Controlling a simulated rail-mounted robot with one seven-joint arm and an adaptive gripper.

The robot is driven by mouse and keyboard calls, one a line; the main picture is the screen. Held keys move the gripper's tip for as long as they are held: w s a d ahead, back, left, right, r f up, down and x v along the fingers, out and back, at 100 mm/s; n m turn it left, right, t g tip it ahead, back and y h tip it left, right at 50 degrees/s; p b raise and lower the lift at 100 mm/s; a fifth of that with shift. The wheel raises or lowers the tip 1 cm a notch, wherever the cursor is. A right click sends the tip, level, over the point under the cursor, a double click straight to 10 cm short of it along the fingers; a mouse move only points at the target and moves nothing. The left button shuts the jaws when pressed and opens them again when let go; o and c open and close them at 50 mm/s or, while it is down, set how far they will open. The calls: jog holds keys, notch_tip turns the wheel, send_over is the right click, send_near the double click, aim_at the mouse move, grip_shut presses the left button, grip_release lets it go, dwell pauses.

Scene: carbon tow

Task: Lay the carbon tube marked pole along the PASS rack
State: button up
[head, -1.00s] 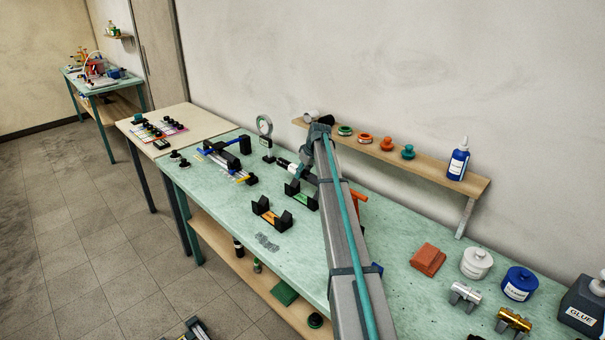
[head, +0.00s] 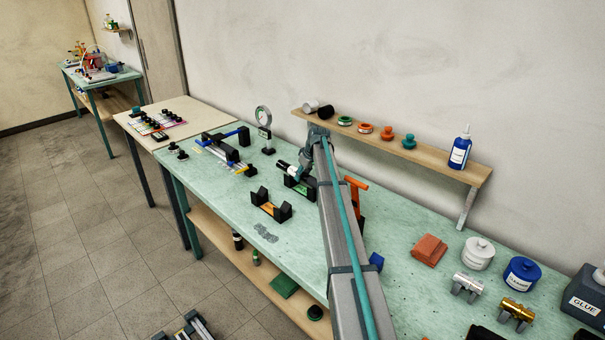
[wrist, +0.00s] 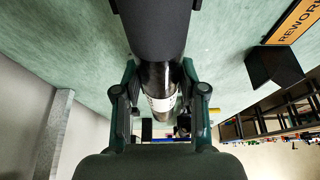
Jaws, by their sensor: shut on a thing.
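My gripper (head: 301,172) is shut on a dark carbon tube (head: 284,165). In the wrist view the tube (wrist: 158,25) runs lengthwise between the fingers (wrist: 160,92). It has a thick matt sleeve and a thinner glossy black part with a white label (wrist: 162,103), whose writing I cannot read. The PASS rack, a black cradle with a green plate (head: 301,189), stands on the bench just under and beside the tube in the head view. My gripper and arm hide part of both. I cannot tell whether the tube touches the rack.
The REWORK rack with an orange plate (head: 269,206) stands in front. A dial gauge (head: 264,128) and a blue-and-black fixture (head: 224,147) stand to the left. An orange-handled tool (head: 357,193) is right of my arm. A wall shelf (head: 450,173) runs behind.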

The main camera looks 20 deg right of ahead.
jog(key=shift+f+b, duration=0.35)
jog(key=shift+f, duration=0.25)
dwell(0.5)
jog(key=o, duration=1.3)
jog(key=shift+o, duration=0.5)
jog(key=o, duration=0.5)
jog(key=shift+r, duration=0.1)
jog(key=shift+r+p, duration=1.05)
jog(key=shift+r, duration=2.4)
